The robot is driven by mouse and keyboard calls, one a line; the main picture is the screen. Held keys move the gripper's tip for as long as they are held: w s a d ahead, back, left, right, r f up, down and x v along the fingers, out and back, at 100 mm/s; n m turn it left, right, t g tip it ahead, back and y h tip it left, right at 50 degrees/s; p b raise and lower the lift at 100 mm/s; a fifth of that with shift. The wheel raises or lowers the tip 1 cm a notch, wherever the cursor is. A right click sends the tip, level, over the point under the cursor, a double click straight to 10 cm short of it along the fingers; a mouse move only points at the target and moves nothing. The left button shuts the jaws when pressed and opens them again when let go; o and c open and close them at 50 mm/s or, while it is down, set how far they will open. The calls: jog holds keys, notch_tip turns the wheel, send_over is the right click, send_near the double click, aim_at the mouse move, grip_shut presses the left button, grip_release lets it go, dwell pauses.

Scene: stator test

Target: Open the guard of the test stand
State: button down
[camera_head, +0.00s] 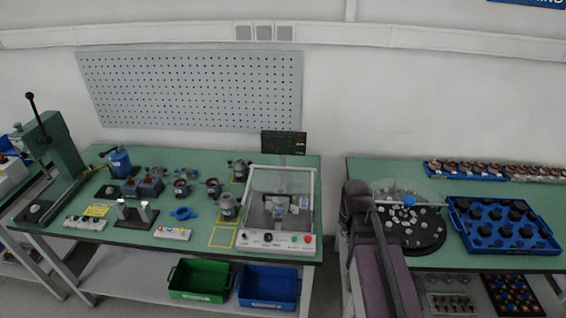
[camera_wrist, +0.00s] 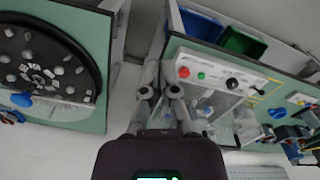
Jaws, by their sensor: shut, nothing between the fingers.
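The test stand (camera_head: 258,240) stands at the right end of the left green bench, with a row of buttons and a knob along its front panel. Its clear guard (camera_head: 264,187) with a pale frame appears lowered over the fixture inside. In the wrist view, the test stand's white panel (camera_wrist: 218,77) with red and green buttons shows upside down, right of my gripper. My gripper (camera_wrist: 160,75) is shut and empty, apart from the stand and in front of the gap between the benches. I cannot make out its fingers in the head view.
A dark monitor (camera_head: 284,143) stands behind the test stand. Blue (camera_head: 268,304) and green (camera_head: 200,297) bins sit below on the shelf. The right bench holds a round black tray (camera_head: 425,240) and a blue tray (camera_head: 458,225). Motors and tools crowd the left bench.

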jog(key=w+a+r+n+p, duration=0.8)
jog(key=w+a+r+n, duration=0.1)
jog(key=n, duration=0.7)
jog(key=w+a+r+n+p, duration=0.9)
jog(key=w+a+n, duration=0.2)
jog(key=w+n, duration=0.2)
jog(key=n, duration=0.2)
jog(key=shift+w+a+n, duration=0.35)
jog(key=shift+w+n, duration=0.05)
jog(key=shift+f, duration=0.1)
notch_tip(320, 180, down, 10)
jog(key=b, duration=0.9)
jog(key=shift+w+b, duration=0.15)
jog(key=shift+b, duration=0.15)
jog(key=shift+r, duration=0.3)
